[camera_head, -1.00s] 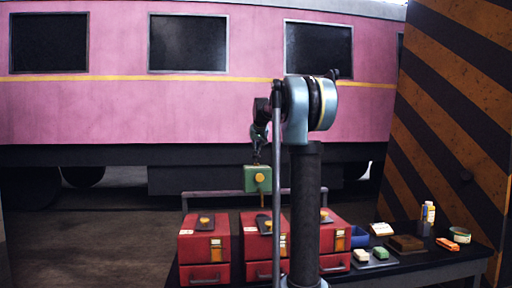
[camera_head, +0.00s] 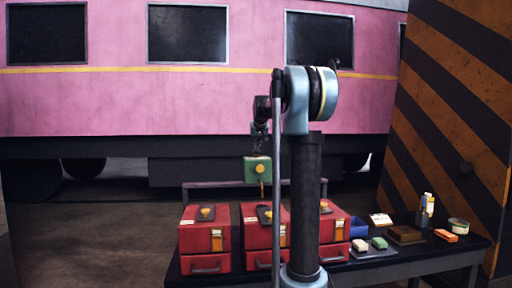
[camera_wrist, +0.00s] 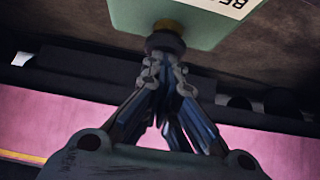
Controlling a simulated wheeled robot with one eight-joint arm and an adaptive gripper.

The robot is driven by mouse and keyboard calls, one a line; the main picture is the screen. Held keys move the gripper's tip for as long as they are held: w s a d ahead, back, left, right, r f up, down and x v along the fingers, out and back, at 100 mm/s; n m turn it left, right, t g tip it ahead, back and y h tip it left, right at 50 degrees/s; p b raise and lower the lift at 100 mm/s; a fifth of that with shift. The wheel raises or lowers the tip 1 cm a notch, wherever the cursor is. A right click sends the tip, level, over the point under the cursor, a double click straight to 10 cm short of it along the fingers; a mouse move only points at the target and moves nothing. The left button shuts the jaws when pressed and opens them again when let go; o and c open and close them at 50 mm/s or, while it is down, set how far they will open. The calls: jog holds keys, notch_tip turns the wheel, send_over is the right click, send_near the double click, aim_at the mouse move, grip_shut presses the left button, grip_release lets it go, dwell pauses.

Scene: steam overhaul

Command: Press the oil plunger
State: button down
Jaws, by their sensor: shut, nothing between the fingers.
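A small green box (camera_head: 252,171) with a yellow knob (camera_head: 261,168) on its near face stands above the red cases. A thin yellow piece shows below it. In the wrist view the green box (camera_wrist: 205,22) fills the top, with a pale lettered label. A plunger with a dark round cap (camera_wrist: 165,42) and a yellow collar sticks out of it towards me. My gripper (camera_wrist: 165,64) is shut and empty, its tips right at the cap; I cannot tell whether they touch. In the head view my gripper (camera_head: 259,143) hangs just above the box.
Several red cases (camera_head: 204,240) stand on a dark table (camera_head: 440,252) below, with a grey rail (camera_head: 225,184) behind them. A blue bin (camera_head: 359,228), blocks, a bottle (camera_head: 427,205) and a tin lie to the right. A pink carriage (camera_head: 110,105) and a striped wall stand behind.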

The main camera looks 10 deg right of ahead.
jog(key=shift+s+f, duration=0.1)
notch_tip(320, 180, up, 4)
jog(key=shift+r, duration=0.1)
jog(key=v, duration=0.9)
jog(key=shift+s+r, duration=0.2)
jog(key=shift+r, duration=0.05)
jog(key=shift+r, duration=0.1)
dwell(0.9)
notch_tip(320, 180, up, 3)
jog(key=shift+f, duration=0.2)
